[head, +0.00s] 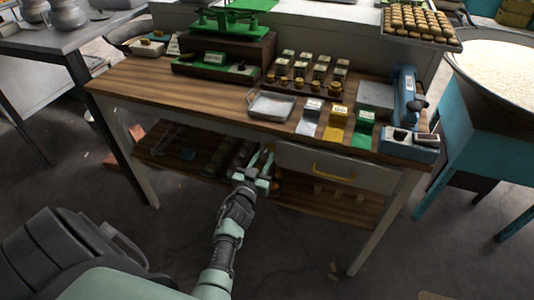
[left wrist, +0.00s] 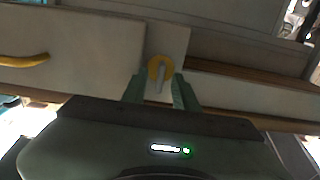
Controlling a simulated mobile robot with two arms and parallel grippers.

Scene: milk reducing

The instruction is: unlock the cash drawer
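The cash drawer (head: 300,158) is a pale front under the right part of the wooden table, with a yellow handle (head: 333,173); it looks shut. In the left wrist view the yellow handle (left wrist: 24,61) is at the left. A yellow arch-shaped piece (left wrist: 160,63) with a grey bar inside it sits on a pale panel beside the drawer front. My left gripper (head: 264,160) is just left of the drawer. Its fingers (left wrist: 160,88) are apart, one on each side of the yellow piece; whether they touch it I cannot tell. My right gripper is not in view.
The wooden table (head: 160,90) holds a metal tray (head: 271,106), several small jars, coloured cards and a blue device (head: 405,110). A lower shelf (head: 320,205) lies under the drawer. A teal stand (head: 470,135) is at the right. The floor in front is mostly clear.

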